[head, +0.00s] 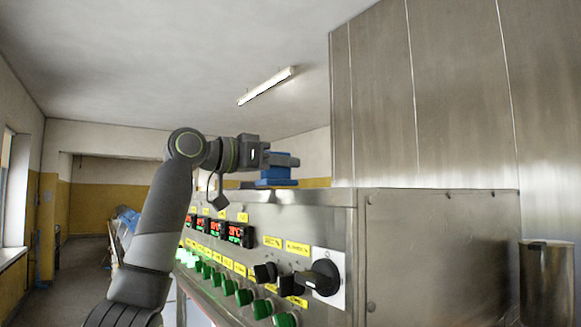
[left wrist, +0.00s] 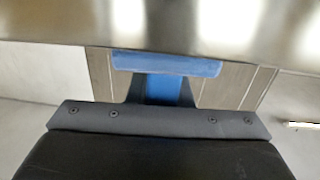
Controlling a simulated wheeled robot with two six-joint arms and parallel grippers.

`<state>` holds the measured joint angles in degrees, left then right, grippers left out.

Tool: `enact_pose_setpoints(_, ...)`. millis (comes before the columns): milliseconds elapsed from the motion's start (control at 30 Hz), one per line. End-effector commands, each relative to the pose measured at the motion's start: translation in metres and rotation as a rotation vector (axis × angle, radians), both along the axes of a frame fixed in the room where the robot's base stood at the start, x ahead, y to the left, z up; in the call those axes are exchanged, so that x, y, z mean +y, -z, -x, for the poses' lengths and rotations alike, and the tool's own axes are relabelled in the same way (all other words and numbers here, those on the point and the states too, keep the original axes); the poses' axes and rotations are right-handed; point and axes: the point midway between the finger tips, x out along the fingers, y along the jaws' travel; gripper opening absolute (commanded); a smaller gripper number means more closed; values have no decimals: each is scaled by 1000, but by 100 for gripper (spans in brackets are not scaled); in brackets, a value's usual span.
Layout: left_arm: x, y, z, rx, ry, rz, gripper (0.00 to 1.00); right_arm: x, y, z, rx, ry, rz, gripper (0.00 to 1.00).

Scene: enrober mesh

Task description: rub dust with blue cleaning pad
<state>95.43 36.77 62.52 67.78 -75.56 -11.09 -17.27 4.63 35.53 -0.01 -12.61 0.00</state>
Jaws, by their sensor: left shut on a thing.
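My left gripper (head: 290,160) is shut on the blue cleaning pad (head: 276,182), just above the top of the steel machine (head: 310,197). In the left wrist view the pad (left wrist: 166,64) shows as a wide blue block, with its narrower blue handle between my two dark fingers. The pad lies close to a shiny steel surface (left wrist: 160,25); I cannot tell whether it touches. I cannot make out any dust in either view. My right gripper is not in view.
The machine's front has green buttons (head: 245,297), red and green displays (head: 235,233), yellow labels and a large black rotary switch (head: 322,277). A tall steel cabinet (head: 440,100) rises behind on the right. A steel container (head: 547,280) stands at the far right.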

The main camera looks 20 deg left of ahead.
Motion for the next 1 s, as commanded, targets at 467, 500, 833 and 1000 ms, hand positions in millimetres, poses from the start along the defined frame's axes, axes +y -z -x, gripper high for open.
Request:
enact_pose_setpoints(467,19,1,6,3,-1,1,0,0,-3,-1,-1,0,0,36)
enact_pose_setpoints(500,22,1,4,3,-1,1,0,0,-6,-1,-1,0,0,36)
enact_pose_setpoints(833,26,4,-6,2,1,1,0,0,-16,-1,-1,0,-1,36)
enact_pose_setpoints(1000,17,4,-17,4,1,0,0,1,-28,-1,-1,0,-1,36)
